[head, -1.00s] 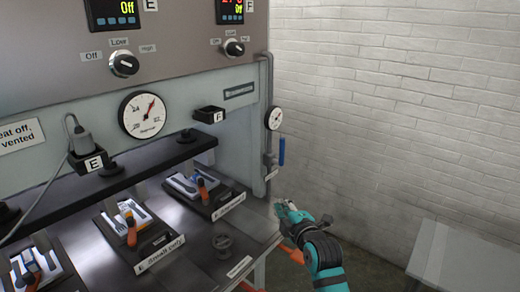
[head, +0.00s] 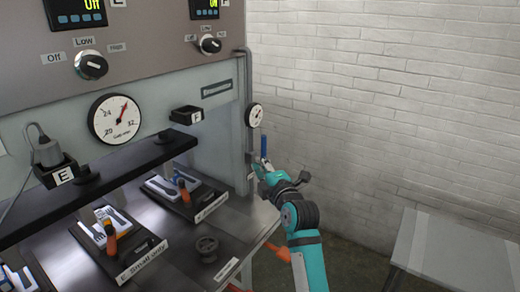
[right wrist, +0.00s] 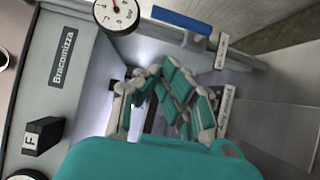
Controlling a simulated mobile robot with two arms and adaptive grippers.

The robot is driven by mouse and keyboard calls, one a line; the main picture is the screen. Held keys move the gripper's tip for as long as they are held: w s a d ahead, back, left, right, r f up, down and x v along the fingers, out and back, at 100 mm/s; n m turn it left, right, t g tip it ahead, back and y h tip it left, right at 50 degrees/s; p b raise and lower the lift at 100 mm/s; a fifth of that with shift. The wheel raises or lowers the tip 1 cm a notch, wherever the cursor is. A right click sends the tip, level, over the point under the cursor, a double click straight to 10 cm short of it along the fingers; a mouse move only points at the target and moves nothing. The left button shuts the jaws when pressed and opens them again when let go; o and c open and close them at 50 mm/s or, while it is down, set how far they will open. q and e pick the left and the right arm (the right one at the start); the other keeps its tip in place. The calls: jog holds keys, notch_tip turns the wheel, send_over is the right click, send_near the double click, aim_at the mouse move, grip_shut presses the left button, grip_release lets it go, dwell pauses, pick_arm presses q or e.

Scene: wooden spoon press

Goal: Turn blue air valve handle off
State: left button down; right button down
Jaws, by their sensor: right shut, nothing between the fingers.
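The blue valve handle (head: 264,147) stands upright beside the thin vertical pipe at the press's right edge, below a small round gauge. In the right wrist view the blue handle (right wrist: 182,20) lies roughly parallel to the pipe near the top edge. My right gripper (head: 259,169) is just below the handle in the head view, and its teal body covers the handle's lower end. In the right wrist view its fingers (right wrist: 160,75) are shut and empty, with a visible gap between them and the handle. My left gripper is not in view.
The small gauge (head: 254,115) sits above the handle. The press table (head: 185,240) holds black trays with cutlery and orange-handled clamps. A grey bench (head: 440,250) stands at the lower right. The space before the white brick wall (head: 390,100) is free.

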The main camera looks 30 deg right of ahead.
jog(key=w+d+p, duration=0.1)
jog(key=w+d, duration=0.3)
jog(key=w, duration=0.3)
jog(key=shift+w+d+p, duration=0.15)
jog(key=shift+d+p, duration=0.05)
jog(key=shift+p, duration=0.2)
jog(key=shift+w, duration=0.1)
